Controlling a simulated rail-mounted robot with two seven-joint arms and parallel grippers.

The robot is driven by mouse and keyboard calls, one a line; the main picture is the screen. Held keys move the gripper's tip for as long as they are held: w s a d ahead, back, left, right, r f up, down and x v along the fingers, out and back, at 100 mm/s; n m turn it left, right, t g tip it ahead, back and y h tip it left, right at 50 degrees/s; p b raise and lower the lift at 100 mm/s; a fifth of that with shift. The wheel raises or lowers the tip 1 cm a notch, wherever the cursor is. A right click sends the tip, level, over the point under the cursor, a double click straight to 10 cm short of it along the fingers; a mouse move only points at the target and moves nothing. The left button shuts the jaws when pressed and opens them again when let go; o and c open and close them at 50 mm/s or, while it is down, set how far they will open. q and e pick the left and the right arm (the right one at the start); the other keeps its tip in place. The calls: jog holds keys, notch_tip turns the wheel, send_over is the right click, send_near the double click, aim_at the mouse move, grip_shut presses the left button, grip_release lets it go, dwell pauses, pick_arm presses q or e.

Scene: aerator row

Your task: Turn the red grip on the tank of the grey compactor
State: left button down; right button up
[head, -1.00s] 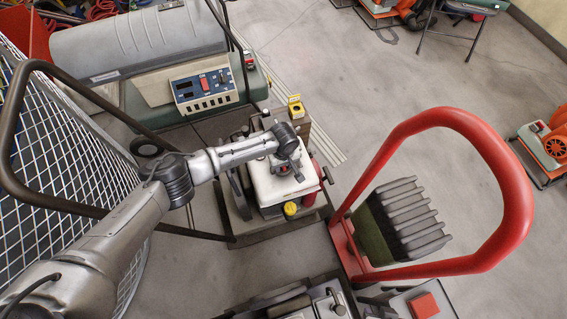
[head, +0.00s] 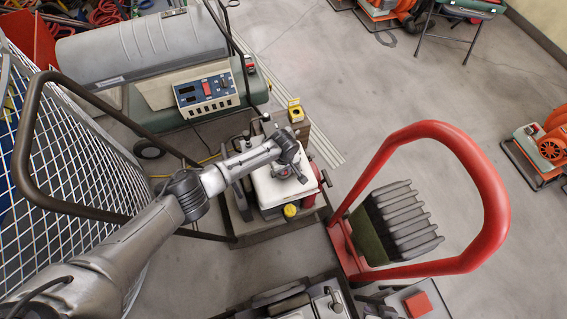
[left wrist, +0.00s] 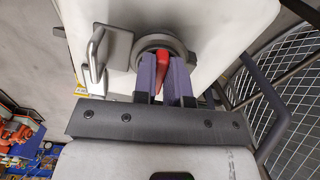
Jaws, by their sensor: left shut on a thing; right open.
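The compactor's white tank (head: 268,192) sits on a grey base near the middle of the head view. In the left wrist view the tank (left wrist: 220,25) fills the upper part, with a round grey collar (left wrist: 180,43) and the red grip (left wrist: 161,70) on it. My left gripper (head: 291,170) reaches over the tank from the left. Its two purple-grey fingers (left wrist: 163,82) are closed on either side of the red grip and hold it. In the head view the gripper mostly hides the grip. My right gripper is in neither current view.
A yellow cap (head: 290,211) is at the tank's near side. A red hoop handle (head: 497,200) stands to the right. A wire mesh panel (head: 85,165) and dark tube frame stand left, near my arm. A green-grey machine (head: 207,91) stands behind. Open floor lies at far right.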

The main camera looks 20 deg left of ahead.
pick_arm(q)
jog(key=n+p, duration=0.2)
jog(key=p, duration=0.1)
jog(key=shift+d+r, duration=0.2)
jog(key=shift+r, duration=0.05)
jog(key=shift+w+f+n+p, duration=0.15)
jog(key=shift+n+p, duration=0.3)
jog(key=shift+n, duration=0.65)
jog(key=n, duration=0.2)
jog(key=shift+w+n, duration=0.1)
jog(key=shift+n, duration=0.3)
jog(key=n, duration=0.2)
jog(key=shift+w+n+p, duration=0.15)
jog(key=shift+n+p, duration=0.15)
jog(key=n, duration=0.3)
jog(key=shift+w+n, duration=0.15)
jog(key=shift+n, duration=0.15)
jog(key=shift+w+a+n, duration=0.15)
jog(key=shift+n, duration=1.35)
pick_arm(e)
jog(key=shift+d+r, duration=0.15)
jog(key=shift+r, duration=2.75)
pick_arm(q)
jog(key=shift+n, duration=0.3)
pick_arm(e)
jog(key=shift+a, duration=0.2)
pick_arm(q)
jog(key=c, duration=1.2)
grip_release()
